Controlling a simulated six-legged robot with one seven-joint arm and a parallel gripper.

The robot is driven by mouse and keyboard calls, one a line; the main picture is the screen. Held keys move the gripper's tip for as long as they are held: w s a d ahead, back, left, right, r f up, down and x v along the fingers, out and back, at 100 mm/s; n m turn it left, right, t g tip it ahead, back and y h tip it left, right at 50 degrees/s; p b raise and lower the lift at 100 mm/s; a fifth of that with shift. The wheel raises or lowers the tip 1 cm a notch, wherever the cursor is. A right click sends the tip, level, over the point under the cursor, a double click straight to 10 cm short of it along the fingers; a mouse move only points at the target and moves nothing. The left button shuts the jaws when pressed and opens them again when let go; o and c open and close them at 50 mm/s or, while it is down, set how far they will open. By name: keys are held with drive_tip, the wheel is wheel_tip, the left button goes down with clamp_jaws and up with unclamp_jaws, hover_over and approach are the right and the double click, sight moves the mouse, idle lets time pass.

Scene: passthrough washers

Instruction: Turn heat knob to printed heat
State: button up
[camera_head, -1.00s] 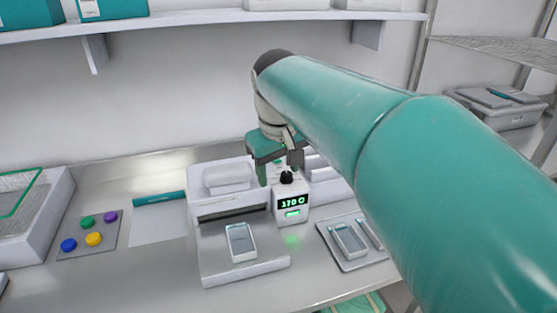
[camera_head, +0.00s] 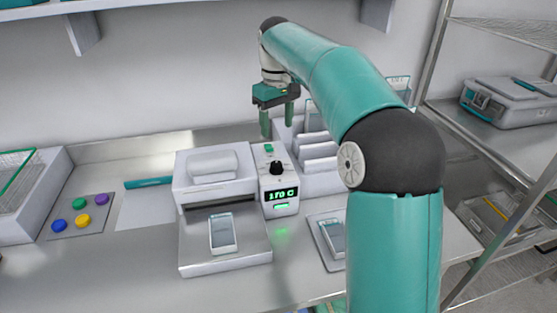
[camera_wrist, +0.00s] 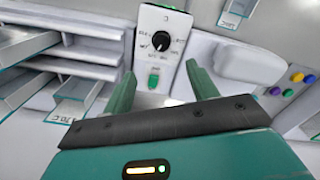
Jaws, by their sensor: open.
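The black heat knob (camera_head: 276,168) sits on top of a white control box (camera_head: 282,210), above a green display (camera_head: 281,194) that appears to read 170 C. In the wrist view the knob (camera_wrist: 161,41) is ringed by printed marks too small to read. A green button (camera_wrist: 153,79) lies nearer my fingers. My gripper (camera_head: 277,122) is open and empty, raised above and behind the knob, touching nothing. In the wrist view its fingers (camera_wrist: 162,88) are spread. A clear-windowed item at left in that view bears a printed label (camera_wrist: 61,117) seemingly ending in 70 C.
A white press (camera_head: 190,200) with a packet (camera_head: 222,233) on its plate stands left of the box. White racks (camera_head: 318,160) stand right. A tray (camera_head: 325,235) holds another packet. Coloured discs (camera_head: 81,215) lie far left. A metal shelf unit (camera_head: 460,150) stands at right.

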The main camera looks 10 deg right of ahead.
sight(276, 164)
wheel_tip(276, 164, down, 13)
drive_tip(key=shift+s+a+r, duration=0.1)
drive_tip(key=shift+a+r, duration=0.05)
drive_tip(key=shift+r, duration=0.05)
drive_tip(key=c, duration=1)
drive_tip(key=shift+m, duration=0.3)
drive_tip(key=m, duration=0.3)
drive_tip(key=shift+m, duration=2.1)
drive_tip(key=o, duration=1)
